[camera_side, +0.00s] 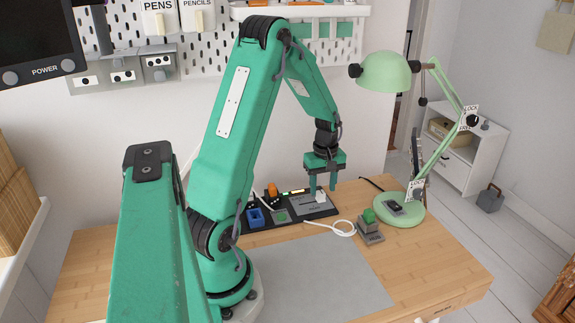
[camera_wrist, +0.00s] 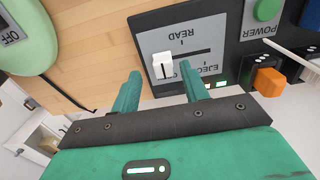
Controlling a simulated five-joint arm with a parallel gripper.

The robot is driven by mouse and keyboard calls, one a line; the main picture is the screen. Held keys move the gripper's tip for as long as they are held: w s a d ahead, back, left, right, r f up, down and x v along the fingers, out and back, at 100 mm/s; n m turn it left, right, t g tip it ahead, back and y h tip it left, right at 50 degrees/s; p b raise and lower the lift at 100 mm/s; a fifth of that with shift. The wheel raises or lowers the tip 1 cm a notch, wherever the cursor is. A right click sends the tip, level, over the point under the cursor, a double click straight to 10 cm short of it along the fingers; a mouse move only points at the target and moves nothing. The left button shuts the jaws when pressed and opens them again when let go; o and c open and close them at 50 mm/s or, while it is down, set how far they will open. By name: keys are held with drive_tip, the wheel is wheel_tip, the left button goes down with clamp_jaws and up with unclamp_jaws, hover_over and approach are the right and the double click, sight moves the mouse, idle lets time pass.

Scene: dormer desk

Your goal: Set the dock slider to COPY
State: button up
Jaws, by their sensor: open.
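The dock slider has a white knob (camera_wrist: 163,66) on a grey plate (camera_wrist: 213,33) with a dark straight slot. In the wrist view the knob sits at the slot's left end. READ is printed above the slot and EJECT below it, both upside down. I cannot make out the word COPY. My gripper (camera_wrist: 160,71) is open, with one green fingertip left of the knob and one right, a gap showing on each side. In the side view my gripper (camera_side: 322,188) points down over the dock's plate (camera_side: 309,208), with the white knob (camera_side: 320,197) at its tips.
A green POWER button (camera_wrist: 266,10) and an orange block (camera_wrist: 268,82) are beside the plate. A white cable (camera_side: 342,229), a green button on a grey block (camera_side: 369,228) and a green lamp (camera_side: 385,72) stand to the right. The grey mat (camera_side: 320,280) is clear.

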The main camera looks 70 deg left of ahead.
wheel_tip(320, 180, up, 6)
drive_tip(key=shift+r, duration=0.25)
idle(0.5)
drive_tip(key=r, duration=0.1)
wheel_tip(320, 180, up, 7)
drive_tip(key=n+t, duration=0.1)
drive_tip(key=n, duration=0.2)
hover_over(323, 193)
drive_tip(key=s+d, duration=0.1)
drive_tip(key=d, duration=0.3)
drive_tip(key=d+r+m+t+y, duration=0.1)
drive_tip(key=d+r+m, duration=0.2)
drive_tip(key=d+m, duration=0.25)
drive_tip(key=s+d+r+m+t, duration=0.1)
drive_tip(key=s+d+m, duration=0.3)
drive_tip(key=d+m, duration=0.3)
drive_tip(key=s+d+r+m+t+h, duration=0.1)
drive_tip(key=s+d+r+m+t, duration=0.1)
drive_tip(key=s+d+m, duration=0.3)
drive_tip(key=d+m, duration=0.3)
drive_tip(key=shift+s+t, duration=0.25)
drive_tip(key=shift+t, duration=0.05)
